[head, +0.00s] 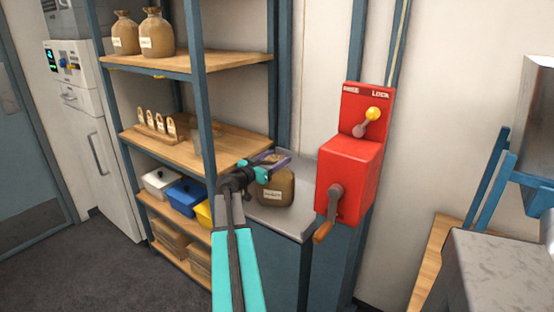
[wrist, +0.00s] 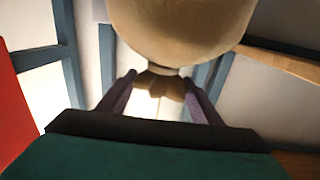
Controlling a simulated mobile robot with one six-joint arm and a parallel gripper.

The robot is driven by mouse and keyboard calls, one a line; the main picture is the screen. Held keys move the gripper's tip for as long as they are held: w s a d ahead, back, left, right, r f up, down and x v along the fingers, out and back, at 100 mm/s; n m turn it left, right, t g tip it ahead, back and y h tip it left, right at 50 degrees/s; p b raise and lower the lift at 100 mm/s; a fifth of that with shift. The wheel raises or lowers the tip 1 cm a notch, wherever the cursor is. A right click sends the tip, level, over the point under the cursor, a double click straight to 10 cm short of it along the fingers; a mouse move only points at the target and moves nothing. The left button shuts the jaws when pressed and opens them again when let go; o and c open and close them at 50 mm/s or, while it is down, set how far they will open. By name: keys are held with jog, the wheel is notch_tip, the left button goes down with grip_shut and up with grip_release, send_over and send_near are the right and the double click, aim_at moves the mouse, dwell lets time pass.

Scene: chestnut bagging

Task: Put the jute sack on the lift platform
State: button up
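A brown jute sack (head: 275,190) with a pale label appears to stand upright on a grey surface (head: 289,222) beside the red crank box. I cannot tell whether this surface is the lift platform. My gripper (head: 272,160) is at the top of the sack, its purple fingers around the neck. In the wrist view the sack (wrist: 180,25) fills the upper middle, and its tied neck lies between the two fingers of my gripper (wrist: 160,88). A gap shows on each side of the neck, so the fingers look open.
The red crank box (head: 347,172) with a yellow-knobbed lever and a wooden-handled crank stands close right of the sack. A shelf rack (head: 190,62) on the left holds two more sacks (head: 157,35), a wooden rack and coloured bins (head: 187,195). A blue post separates them.

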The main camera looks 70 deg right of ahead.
jog(key=shift+r, duration=0.1)
dwell(0.3)
jog(key=b+v, duration=0.2)
jog(key=v, duration=1)
jog(key=shift+w, duration=0.1)
dwell(0.5)
